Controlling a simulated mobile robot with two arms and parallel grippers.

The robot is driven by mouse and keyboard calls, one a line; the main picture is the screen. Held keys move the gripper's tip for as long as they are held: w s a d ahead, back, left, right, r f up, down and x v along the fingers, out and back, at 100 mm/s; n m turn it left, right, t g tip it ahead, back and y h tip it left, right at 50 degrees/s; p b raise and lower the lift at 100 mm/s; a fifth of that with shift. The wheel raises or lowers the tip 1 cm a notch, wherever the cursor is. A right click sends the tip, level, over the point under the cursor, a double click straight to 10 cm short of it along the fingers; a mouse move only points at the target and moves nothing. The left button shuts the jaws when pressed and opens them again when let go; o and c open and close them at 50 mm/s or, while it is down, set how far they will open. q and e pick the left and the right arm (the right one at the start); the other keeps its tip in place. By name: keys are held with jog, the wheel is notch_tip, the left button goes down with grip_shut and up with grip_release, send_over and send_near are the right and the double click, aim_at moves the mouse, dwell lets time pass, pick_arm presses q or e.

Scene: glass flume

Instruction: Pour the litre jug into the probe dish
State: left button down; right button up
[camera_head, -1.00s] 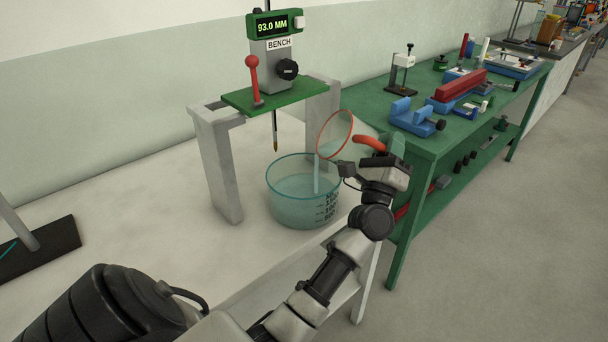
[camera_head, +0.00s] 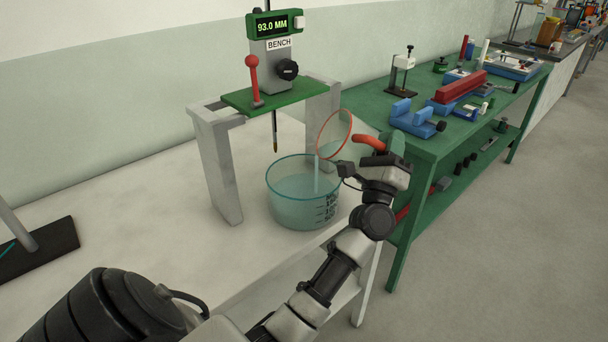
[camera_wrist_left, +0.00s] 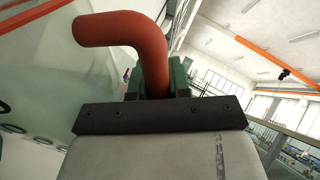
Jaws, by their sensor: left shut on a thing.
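The litre jug (camera_head: 333,133) is clear with a red-orange rim and a red handle (camera_head: 370,143). It is tipped to the left above the right side of the probe dish, and a pale stream runs from it into the dish. The probe dish (camera_head: 290,212) is a clear round bowl with dark markings, holding bluish liquid, on the white bench. My left gripper (camera_head: 384,158) is shut on the jug's handle, right of the dish; the red handle (camera_wrist_left: 120,36) also shows between its jaws in the left wrist view. My right gripper is not in view.
A gauge stand (camera_head: 276,70) reading 93.0 MM, on a green plate across two grey legs (camera_head: 226,170), stands behind the dish with its thin probe hanging down. A green bench (camera_head: 440,140) with tools is at the right.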

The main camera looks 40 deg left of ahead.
pick_arm(q)
jog(key=shift+s+a+r+n+y+b, duration=0.1)
jog(key=shift+s+r+n+y+b, duration=0.1)
jog(key=shift+r+n+y+b, duration=0.35)
jog(key=shift+s+a+r+n+y+b, duration=0.15)
jog(key=shift+r+n+y+b, duration=0.1)
jog(key=shift+n+y+b, duration=0.55)
dwell(2.6)
jog(key=shift+r, duration=0.1)
